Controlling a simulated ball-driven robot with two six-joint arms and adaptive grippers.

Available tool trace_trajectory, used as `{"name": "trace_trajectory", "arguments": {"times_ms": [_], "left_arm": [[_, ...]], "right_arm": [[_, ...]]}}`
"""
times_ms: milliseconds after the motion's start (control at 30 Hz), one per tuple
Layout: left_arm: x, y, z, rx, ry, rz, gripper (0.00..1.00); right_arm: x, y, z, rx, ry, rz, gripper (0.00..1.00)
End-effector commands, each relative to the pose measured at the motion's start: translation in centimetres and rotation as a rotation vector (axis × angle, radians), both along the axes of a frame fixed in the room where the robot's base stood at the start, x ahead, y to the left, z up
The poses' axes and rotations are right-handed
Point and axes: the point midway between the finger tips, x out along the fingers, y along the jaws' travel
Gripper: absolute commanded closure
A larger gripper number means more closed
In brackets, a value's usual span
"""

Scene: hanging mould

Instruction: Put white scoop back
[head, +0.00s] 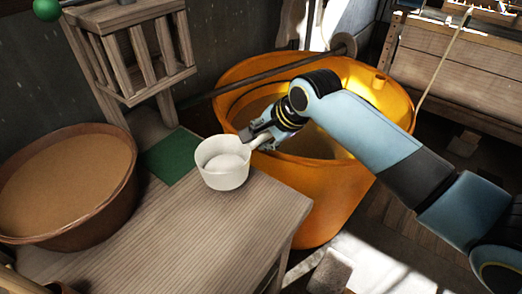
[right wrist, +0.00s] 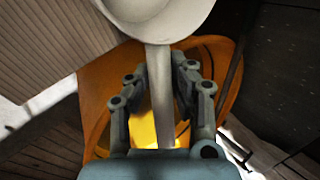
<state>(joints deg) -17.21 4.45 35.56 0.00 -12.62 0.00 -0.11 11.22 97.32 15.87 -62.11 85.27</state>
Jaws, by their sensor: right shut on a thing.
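The white scoop (head: 224,172) is a round white cup with a straight handle. In the head view it is upright at the far right part of the wooden table, close to the green mat; I cannot tell whether its base touches the tabletop. My right gripper (head: 262,138) reaches in from the right and is shut on the scoop's handle. In the right wrist view the handle (right wrist: 159,90) runs between the two fingers of the gripper (right wrist: 160,72), with the cup (right wrist: 165,18) beyond them. My left gripper is not in view.
A green mat (head: 172,157) lies on the wooden table (head: 190,235) behind the scoop. A brown tub (head: 118,205) stands at left. A large orange vat (head: 330,205) stands beyond the table, under my right arm. A wooden rack (head: 122,18) is at the back. The table's front is clear.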

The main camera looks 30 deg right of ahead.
Motion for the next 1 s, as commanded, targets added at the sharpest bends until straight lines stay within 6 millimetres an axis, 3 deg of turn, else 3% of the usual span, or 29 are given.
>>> {"name": "trace_trajectory", "arguments": {"times_ms": [300, 667, 700, 800, 867, 1000], "left_arm": [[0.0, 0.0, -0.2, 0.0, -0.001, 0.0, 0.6], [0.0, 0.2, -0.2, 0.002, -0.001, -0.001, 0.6], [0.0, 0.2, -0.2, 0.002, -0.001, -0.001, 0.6], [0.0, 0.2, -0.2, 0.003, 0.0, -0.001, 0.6], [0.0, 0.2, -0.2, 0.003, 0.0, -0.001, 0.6], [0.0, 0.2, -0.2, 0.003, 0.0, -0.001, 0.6]], "right_arm": [[0.1, 0.1, -3.9, 0.0, 0.001, -0.001, 1.0], [0.1, 0.0, -4.2, 0.0, -0.001, 0.0, 1.0], [0.1, 0.0, -4.3, 0.0, 0.0, 0.0, 0.77], [0.1, 0.0, -4.3, 0.0, 0.0, 0.0, 0.64], [0.1, 0.0, -4.3, 0.0, 0.0, 0.0, 0.57], [0.1, 0.0, -4.3, 0.0, 0.0, 0.0, 0.57]]}}
